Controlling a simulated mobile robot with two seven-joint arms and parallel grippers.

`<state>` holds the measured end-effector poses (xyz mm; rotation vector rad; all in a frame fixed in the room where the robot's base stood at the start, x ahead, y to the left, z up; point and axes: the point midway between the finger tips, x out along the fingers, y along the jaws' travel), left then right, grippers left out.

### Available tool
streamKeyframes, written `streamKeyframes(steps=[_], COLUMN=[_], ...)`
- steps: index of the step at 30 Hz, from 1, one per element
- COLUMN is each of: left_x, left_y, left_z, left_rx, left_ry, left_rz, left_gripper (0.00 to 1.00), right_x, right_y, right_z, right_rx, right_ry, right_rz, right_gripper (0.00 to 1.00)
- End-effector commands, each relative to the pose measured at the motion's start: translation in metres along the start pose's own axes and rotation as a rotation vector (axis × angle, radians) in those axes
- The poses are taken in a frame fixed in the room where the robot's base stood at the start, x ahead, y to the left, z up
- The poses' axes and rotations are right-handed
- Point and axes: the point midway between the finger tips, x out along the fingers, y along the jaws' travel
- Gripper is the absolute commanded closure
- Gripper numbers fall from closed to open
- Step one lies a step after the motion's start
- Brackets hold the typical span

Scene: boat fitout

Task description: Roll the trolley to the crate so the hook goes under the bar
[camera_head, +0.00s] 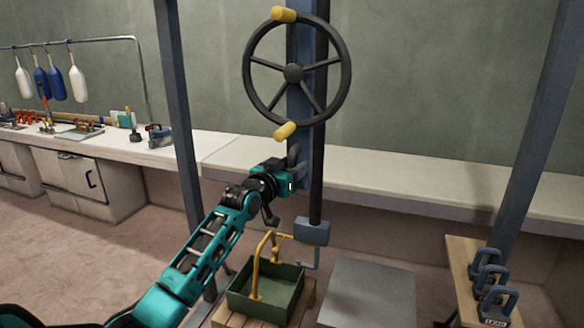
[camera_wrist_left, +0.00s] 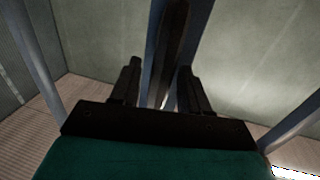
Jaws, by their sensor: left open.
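A green crate (camera_head: 262,300) with a yellow bar frame (camera_head: 257,262) stands on a low wooden pallet. A blue-grey block (camera_head: 312,232), seemingly part of the trolley, is at the foot of a dark vertical pole. A small grey hook (camera_head: 305,264) hangs below it, just right of the crate; I cannot tell its exact depth relative to the bar. My left gripper (camera_head: 298,168) is open in front of the blue upright (camera_head: 300,110), below the handwheel. In the left wrist view its fingers (camera_wrist_left: 160,90) are apart, with the dark and blue uprights beyond them. My right gripper is out of view.
A black handwheel (camera_head: 293,73) with yellow knobs is mounted on the upright. A grey box (camera_head: 367,293) stands right of the crate. Shackle-like weights (camera_head: 488,275) sit on a wooden stand (camera_head: 462,262). Posts rise left and right; a long bench (camera_head: 420,185) runs behind.

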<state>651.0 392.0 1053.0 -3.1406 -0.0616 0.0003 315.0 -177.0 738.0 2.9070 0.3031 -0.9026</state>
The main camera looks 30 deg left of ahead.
Motion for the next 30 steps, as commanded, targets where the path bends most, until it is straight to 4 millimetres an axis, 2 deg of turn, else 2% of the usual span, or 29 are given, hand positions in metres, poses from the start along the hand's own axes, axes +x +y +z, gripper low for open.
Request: streamKeyframes(steps=[2,16,30], left_x=[-0.0001,-0.0003,-0.0006], left_y=[0.0001,0.0001,-0.0011], left_z=[0.0000,0.0002,0.0003], left_rx=[0.000,-0.001,0.000], left_ry=[0.000,0.000,-0.001], left_rz=[0.000,0.000,0.000], left_gripper=[0.54,0.99,1.00], right_x=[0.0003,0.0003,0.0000], right_y=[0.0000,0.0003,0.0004], right_z=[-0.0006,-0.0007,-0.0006], right_rx=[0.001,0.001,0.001], right_ry=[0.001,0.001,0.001], right_rz=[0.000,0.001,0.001], right_gripper=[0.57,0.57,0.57])
